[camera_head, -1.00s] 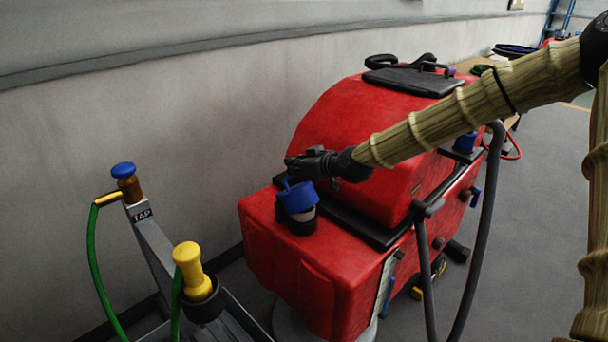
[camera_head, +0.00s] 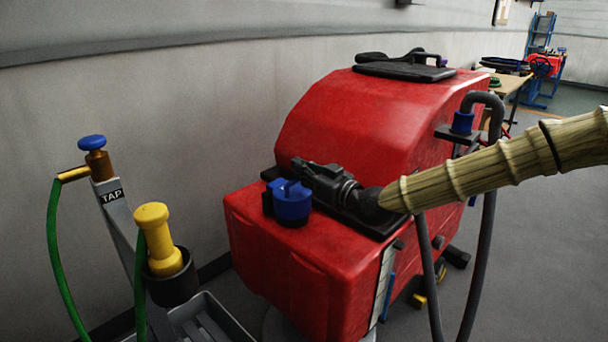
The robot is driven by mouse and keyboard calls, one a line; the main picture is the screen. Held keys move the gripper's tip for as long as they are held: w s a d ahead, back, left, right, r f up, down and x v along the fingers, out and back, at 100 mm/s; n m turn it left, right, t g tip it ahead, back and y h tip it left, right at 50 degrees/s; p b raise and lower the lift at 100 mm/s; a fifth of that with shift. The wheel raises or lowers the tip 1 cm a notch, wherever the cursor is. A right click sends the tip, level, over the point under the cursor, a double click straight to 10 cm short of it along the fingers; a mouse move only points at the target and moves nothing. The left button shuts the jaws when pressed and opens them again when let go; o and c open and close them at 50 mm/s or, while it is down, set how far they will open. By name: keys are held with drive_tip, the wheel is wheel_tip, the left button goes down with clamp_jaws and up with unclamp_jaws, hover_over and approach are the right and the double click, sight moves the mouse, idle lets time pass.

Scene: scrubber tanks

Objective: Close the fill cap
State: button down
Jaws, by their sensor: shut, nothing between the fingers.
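The blue fill cap (camera_head: 291,203) sits low over the filler opening on the front top of the red scrubber tank (camera_head: 300,262). It looks level and seated, and its blue tab stands at its left side. The filler neck under it is hidden. My gripper (camera_head: 300,168) is shut and empty, just behind and above the cap, reaching in from the right. In this view it overlaps the black strip on the tank; I cannot tell whether it touches the cap.
A tap stand with a blue-knobbed tap (camera_head: 93,143) and green hose (camera_head: 54,250) stands at left. A yellow nozzle (camera_head: 159,240) sits in a black holder beside it. A grey hose (camera_head: 488,200) loops at the tank's right. The grey wall runs behind.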

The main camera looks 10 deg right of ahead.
drive_tip(key=shift+s+d+f+b, duration=0.15)
drive_tip(key=shift+s+f+b, duration=0.15)
drive_tip(key=shift+f+b, duration=0.15)
idle(0.4)
